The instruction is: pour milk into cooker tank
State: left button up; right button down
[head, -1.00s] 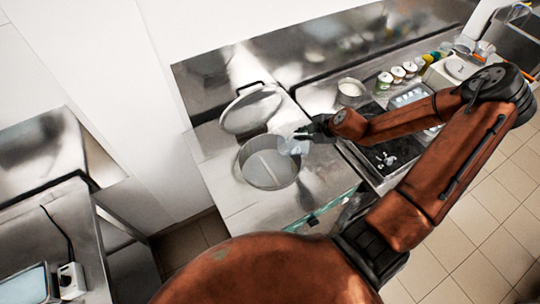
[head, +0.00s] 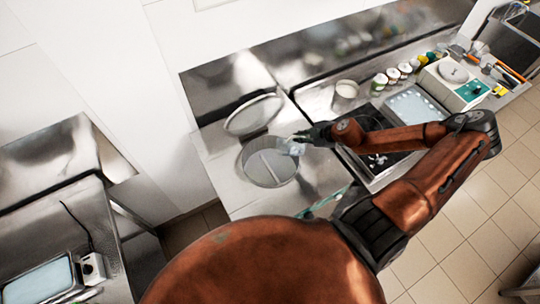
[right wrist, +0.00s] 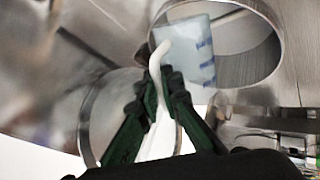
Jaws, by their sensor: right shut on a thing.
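The cooker tank (head: 271,174) is a round steel vessel sunk in the counter, open at the top, with a bar across its inside. Its round lid (head: 254,115) stands open behind it. My right gripper (head: 318,134) is at the tank's right rim, shut on a translucent jug (head: 296,148) that overlaps the tank opening. In the right wrist view, the green fingers (right wrist: 155,92) close around the jug's white handle, and the jug (right wrist: 197,55) shows blue markings beside the tank mouth (right wrist: 258,62). I cannot make out any milk stream. My left gripper is out of view.
A steel pot (head: 346,92) and several small jars (head: 392,75) stand behind my right arm. A white scale-like appliance (head: 452,76) is at the far right. Another steel counter with a screen (head: 40,282) is at the lower left.

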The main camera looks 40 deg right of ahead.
jog(key=shift+s+d+r+p, duration=0.2)
jog(key=shift+d+p, duration=0.15)
jog(key=shift+p, duration=0.55)
jog(key=shift+d+f+y, duration=0.1)
jog(key=shift+f+y, duration=0.15)
jog(key=shift+y, duration=0.05)
jog(key=shift+d+m+t, duration=0.2)
jog(key=shift+m+t, duration=0.1)
jog(key=shift+s+d+f+y, duration=0.1)
jog(key=shift+d+f+y, duration=0.1)
jog(key=shift+f+y, duration=0.35)
jog(key=shift+d+f+m+t+b, duration=0.2)
jog(key=shift+f+m+t+b, duration=0.15)
jog(key=shift+b, duration=0.2)
jog(key=d+f+m+t+y+b, duration=0.1)
jog(key=d+y+b, duration=0.1)
jog(key=b, duration=0.1)
jog(key=s+d+f+m+t+y+b, duration=0.1)
jog(key=d+t+b, duration=0.1)
jog(key=b, duration=0.2)
jog(key=s+d+f+m+t+y+b, duration=0.1)
jog(key=d+y+b, duration=0.1)
jog(key=b, duration=0.2)
jog(key=shift+d+f+t+y, duration=0.25)
jog(key=shift+f+y, duration=0.05)
jog(key=shift+y, duration=0.05)
jog(key=shift+s+d+r+m+t+y+b, duration=0.15)
jog(key=shift+d+m+t+y+b, duration=0.25)
jog(key=shift+b, duration=0.65)
